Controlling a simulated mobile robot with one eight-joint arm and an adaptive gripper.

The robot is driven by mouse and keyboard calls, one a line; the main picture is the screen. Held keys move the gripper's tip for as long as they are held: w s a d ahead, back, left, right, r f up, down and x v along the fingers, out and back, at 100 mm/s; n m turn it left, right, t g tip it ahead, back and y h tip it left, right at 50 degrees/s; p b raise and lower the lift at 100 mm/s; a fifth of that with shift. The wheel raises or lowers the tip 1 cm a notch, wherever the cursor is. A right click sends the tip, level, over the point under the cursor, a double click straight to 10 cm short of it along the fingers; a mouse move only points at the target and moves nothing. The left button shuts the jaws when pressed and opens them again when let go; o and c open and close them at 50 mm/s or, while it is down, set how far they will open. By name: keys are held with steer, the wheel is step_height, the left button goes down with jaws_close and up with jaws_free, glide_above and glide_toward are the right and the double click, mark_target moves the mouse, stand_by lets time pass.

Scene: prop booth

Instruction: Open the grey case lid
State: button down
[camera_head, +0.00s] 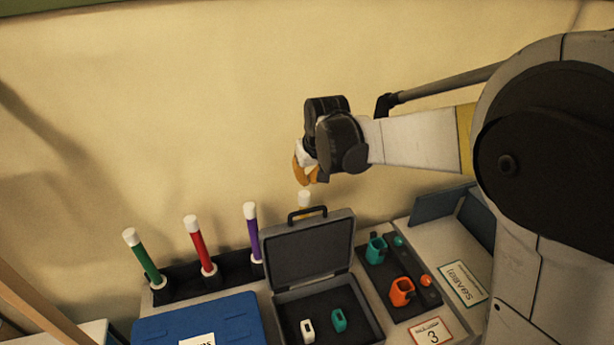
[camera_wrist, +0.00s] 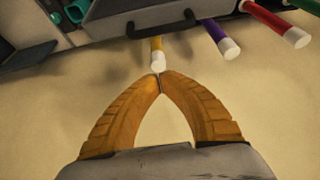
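The grey case (camera_head: 372,334) stands open, with its lid (camera_head: 310,250) raised to near upright and a dark handle (camera_head: 307,213) on the lid's top edge. A white item (camera_head: 307,329) and a teal item (camera_head: 339,320) lie inside the case. My gripper (camera_head: 306,181) is above and behind the lid, apart from it. In the wrist view, the orange fingers of my gripper (camera_wrist: 159,76) meet at their tips with nothing seen between them. The lid (camera_wrist: 118,12) and its handle (camera_wrist: 150,22) show at the top of that view.
A yellow stick (camera_head: 304,212) with a white end stands behind the lid, just below my gripper. Purple (camera_head: 252,232), red (camera_head: 199,243) and green (camera_head: 143,258) sticks stand left. A blue box (camera_head: 190,319) is front left; a dark tray (camera_head: 410,314) is right.

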steer(key=x, duration=0.7)
steer(key=shift+w+f+b, duration=0.2)
steer(key=shift+f+b, duration=0.1)
steer(key=s, duration=0.2)
steer(key=s+d, duration=0.1)
steer(key=shift+s, duration=0.4)
steer(key=shift+s, duration=0.1)
steer(key=s+d+t+y+b, duration=0.1)
steer(key=s+d+t+b, duration=0.2)
steer(key=s, duration=0.7)
steer(key=shift+r+t, duration=0.35)
steer(key=shift+t, duration=0.05)
steer(key=shift+a, duration=0.1)
